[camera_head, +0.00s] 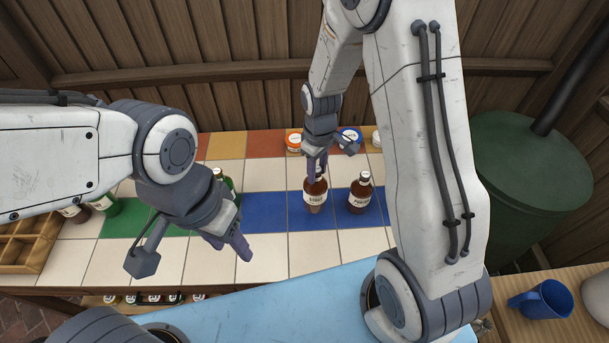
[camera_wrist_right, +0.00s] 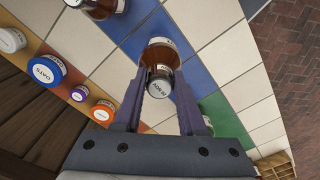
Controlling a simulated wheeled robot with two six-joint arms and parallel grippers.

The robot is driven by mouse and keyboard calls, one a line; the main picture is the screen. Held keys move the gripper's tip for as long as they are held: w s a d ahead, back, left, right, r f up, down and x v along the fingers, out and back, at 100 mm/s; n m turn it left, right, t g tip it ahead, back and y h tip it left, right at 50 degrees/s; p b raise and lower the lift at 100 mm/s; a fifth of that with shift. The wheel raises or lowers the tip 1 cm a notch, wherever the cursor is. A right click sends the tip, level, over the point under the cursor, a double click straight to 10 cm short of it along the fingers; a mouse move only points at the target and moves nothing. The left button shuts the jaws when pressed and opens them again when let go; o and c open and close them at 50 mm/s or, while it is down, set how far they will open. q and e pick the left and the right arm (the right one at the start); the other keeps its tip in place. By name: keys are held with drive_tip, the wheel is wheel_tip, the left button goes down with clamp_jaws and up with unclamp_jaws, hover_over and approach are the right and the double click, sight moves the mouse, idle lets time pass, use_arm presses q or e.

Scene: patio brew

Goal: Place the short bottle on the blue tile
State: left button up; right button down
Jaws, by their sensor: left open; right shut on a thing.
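A brown bottle (camera_head: 315,196) with a white label is between the fingers of my right gripper (camera_head: 316,168), which is shut on it near the neck. It is upright at the blue tile strip (camera_head: 270,209); whether its base touches the tile is unclear. In the right wrist view the bottle (camera_wrist_right: 160,70) shows between both fingertips (camera_wrist_right: 170,88), over blue. A second brown bottle (camera_head: 359,195) stands on blue tile to its right; which is the shorter is hard to tell. My left gripper (camera_head: 236,243) is open and empty above the pale tiles.
Green bottles (camera_head: 107,206) stand at the left, some partly hidden by my left arm. A wooden crate (camera_head: 25,240) is at the counter's left end. Lidded jars (camera_head: 349,135) line the back. A blue mug (camera_head: 541,299) is on the wooden surface at right. Front pale tiles (camera_head: 315,248) are clear.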

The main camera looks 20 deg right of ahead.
drive_tip(key=shift+w+a+f, duration=0.2)
drive_tip(key=shift+w+f, duration=0.15)
drive_tip(key=shift+w, duration=0.25)
drive_tip(key=shift+w+a+f, duration=0.2)
drive_tip(key=shift+w+f, duration=0.15)
drive_tip(key=shift+w, duration=0.25)
wheel_tip(320, 180, down, 4)
drive_tip(key=shift+r+p, duration=0.2)
drive_tip(key=shift+p, duration=0.7)
drive_tip(key=shift+f, duration=0.25)
drive_tip(key=shift+f, duration=0.15)
drive_tip(key=shift+c, duration=2.4)
unclamp_jaws()
